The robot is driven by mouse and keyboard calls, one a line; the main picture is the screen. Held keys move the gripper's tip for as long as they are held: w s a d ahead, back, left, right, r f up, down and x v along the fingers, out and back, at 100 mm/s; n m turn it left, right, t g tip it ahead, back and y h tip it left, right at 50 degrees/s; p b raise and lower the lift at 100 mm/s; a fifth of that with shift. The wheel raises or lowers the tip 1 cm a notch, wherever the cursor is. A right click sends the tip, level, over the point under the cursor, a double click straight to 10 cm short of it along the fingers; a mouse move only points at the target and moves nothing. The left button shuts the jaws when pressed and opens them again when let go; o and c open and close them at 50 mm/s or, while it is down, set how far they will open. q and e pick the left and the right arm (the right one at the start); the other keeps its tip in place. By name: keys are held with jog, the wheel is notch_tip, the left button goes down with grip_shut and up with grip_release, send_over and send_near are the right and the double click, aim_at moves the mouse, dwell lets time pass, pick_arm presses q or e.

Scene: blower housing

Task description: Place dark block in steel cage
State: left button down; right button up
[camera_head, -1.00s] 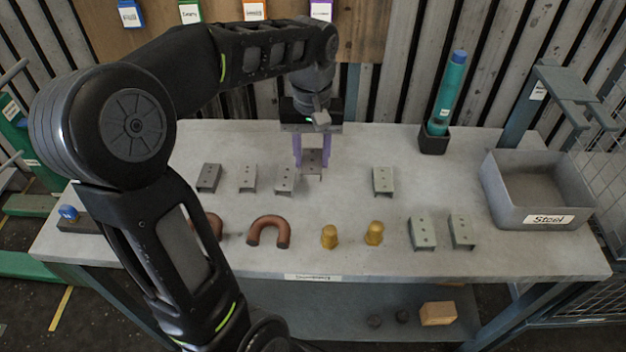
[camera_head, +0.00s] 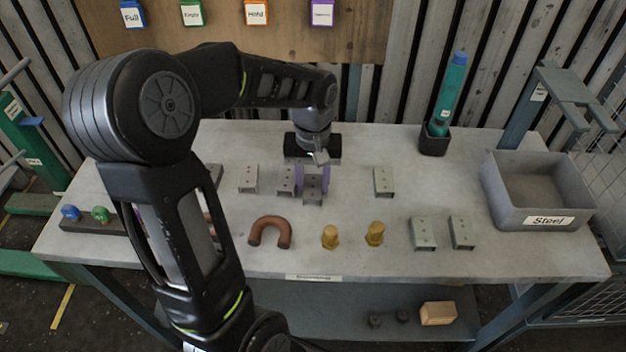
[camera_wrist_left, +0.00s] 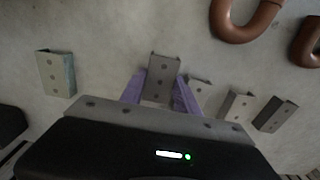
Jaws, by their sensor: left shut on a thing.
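My left gripper (camera_head: 313,182) has purple fingers and is shut on a grey channel-shaped block with holes (camera_head: 313,190). In the left wrist view the held block (camera_wrist_left: 161,78) sits between the fingers (camera_wrist_left: 160,95). I cannot tell whether it touches the table. A darker block of the same kind (camera_wrist_left: 275,114) lies at the right of the wrist view; my arm mostly hides it in the head view. The grey open bin labelled "Steel" (camera_head: 549,221) stands at the table's right end. A wire mesh cage (camera_head: 603,130) shows beyond it. My right gripper is out of view.
Similar blocks stand close left (camera_head: 287,180) of the held one, farther left (camera_head: 248,178), and right (camera_head: 383,182). A copper U-pipe (camera_head: 270,230), two brass fittings (camera_head: 331,238) and two pale blocks (camera_head: 423,233) lie in front. A teal cylinder (camera_head: 452,90) stands in a dark holder.

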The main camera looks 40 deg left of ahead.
aim_at(313, 186)
pick_arm(q)
jog(key=shift+f, duration=0.1)
jog(key=c, duration=1.2)
grip_release()
jog(key=shift+o, duration=0.2)
notch_tip(313, 186, up, 12)
jog(key=shift+r, duration=0.2)
jog(key=shift+c, duration=0.2)
